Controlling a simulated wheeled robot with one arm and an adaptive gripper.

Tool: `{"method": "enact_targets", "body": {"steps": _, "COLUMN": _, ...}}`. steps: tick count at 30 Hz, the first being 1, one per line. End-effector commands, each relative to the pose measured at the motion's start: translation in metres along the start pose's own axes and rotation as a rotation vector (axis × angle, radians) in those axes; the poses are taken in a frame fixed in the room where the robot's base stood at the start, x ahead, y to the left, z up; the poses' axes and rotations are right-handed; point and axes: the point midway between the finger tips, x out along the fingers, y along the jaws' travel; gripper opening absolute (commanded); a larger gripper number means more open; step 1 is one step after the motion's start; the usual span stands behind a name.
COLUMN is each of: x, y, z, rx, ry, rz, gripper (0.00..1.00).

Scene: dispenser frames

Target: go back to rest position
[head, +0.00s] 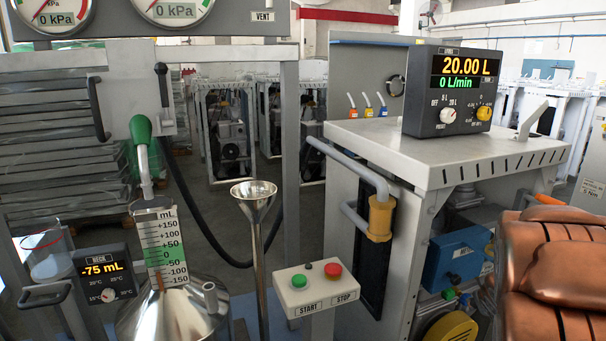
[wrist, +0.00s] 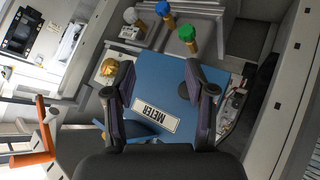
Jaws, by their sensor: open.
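My gripper (wrist: 158,82) shows in the wrist view with its two dark fingers spread apart and nothing held between them. Behind the fingers is a blue box labelled METER (wrist: 165,100); I cannot tell how far it is from the fingertips. In the head view a blue box (head: 457,257) sits inside the dispenser frame, under its top. The copper-coloured part at the right edge of the head view is my own arm. The gripper itself does not show in the head view.
The dispenser frame (head: 440,155) carries a display reading 20.00 L (head: 453,92). A START/STOP box (head: 307,289), a steel funnel (head: 254,190) and a metal measuring can (head: 172,312) stand to its left. Valves with white, blue and green knobs (wrist: 187,33) lie beyond the fingers.

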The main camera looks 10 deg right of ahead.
Motion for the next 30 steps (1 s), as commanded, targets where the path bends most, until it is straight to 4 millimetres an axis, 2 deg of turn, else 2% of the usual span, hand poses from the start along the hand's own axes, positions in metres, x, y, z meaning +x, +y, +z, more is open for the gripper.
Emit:
{"method": "enact_targets", "body": {"steps": 5, "x": -0.039, "y": -0.034, "z": 0.016, "rx": 0.029, "ry": -0.151, "rz": -0.006, "gripper": 0.55}}
{"method": "enact_targets", "body": {"steps": 11, "x": -0.091, "y": -0.084, "z": 0.049, "rx": 0.054, "ry": -0.338, "rz": -0.066, "gripper": 0.55}}
{"method": "enact_targets", "body": {"steps": 14, "x": -0.122, "y": -0.113, "z": 0.07, "rx": 0.054, "ry": -0.439, "rz": -0.119, "gripper": 0.55}}
{"method": "enact_targets", "body": {"steps": 21, "x": -0.207, "y": -0.18, "z": 0.123, "rx": 0.015, "ry": -0.672, "rz": -0.28, "gripper": 0.55}}
{"method": "enact_targets", "body": {"steps": 24, "x": -0.238, "y": -0.2, "z": 0.14, "rx": -0.011, "ry": -0.745, "rz": -0.342, "gripper": 0.55}}
{"method": "enact_targets", "body": {"steps": 30, "x": -0.29, "y": -0.226, "z": 0.169, "rx": -0.072, "ry": -0.863, "rz": -0.445, "gripper": 0.55}}
